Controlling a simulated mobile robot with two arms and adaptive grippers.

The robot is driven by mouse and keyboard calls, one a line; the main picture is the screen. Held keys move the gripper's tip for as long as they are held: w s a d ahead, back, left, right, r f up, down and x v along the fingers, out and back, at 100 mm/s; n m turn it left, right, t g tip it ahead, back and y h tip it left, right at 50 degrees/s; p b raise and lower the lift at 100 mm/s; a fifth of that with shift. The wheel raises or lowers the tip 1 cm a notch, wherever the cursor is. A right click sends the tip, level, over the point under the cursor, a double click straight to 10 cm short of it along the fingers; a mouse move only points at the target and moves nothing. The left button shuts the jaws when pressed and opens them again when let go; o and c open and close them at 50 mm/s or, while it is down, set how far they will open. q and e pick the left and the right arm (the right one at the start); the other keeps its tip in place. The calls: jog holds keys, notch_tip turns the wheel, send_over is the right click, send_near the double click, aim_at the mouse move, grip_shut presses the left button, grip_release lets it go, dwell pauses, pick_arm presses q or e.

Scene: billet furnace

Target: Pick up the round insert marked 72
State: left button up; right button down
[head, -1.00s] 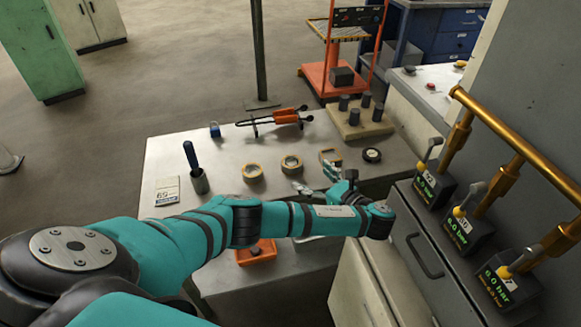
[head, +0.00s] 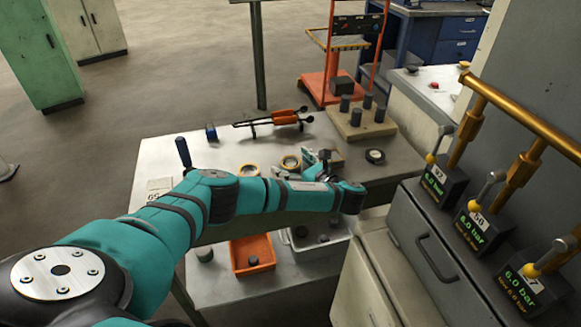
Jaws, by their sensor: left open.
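No number 72 can be read on any round piece, so I cannot tell which is the insert. Small dark round pieces lie on a lower level: one in the orange tray (head: 253,262) and a few in the white bin (head: 323,237). On the table top are a yellowish ring (head: 250,171), a second ring (head: 290,163) and a dark round disc with a pale face (head: 375,156). My left gripper (head: 318,162) is open over the table between the second ring and the disc, partly hidden by its own wrist. My right gripper is not in view.
The table (head: 160,160) also holds a blue-handled tool (head: 184,152), a blue padlock (head: 211,132), orange tongs (head: 270,119) and a block with dark cylinders (head: 360,127). Gauges with levers (head: 440,185) stand at the right. My arm crosses the table's front edge.

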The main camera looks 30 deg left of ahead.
pick_arm(q)
jog(key=shift+c, duration=0.3)
jog(key=c, duration=1.6)
grip_shut()
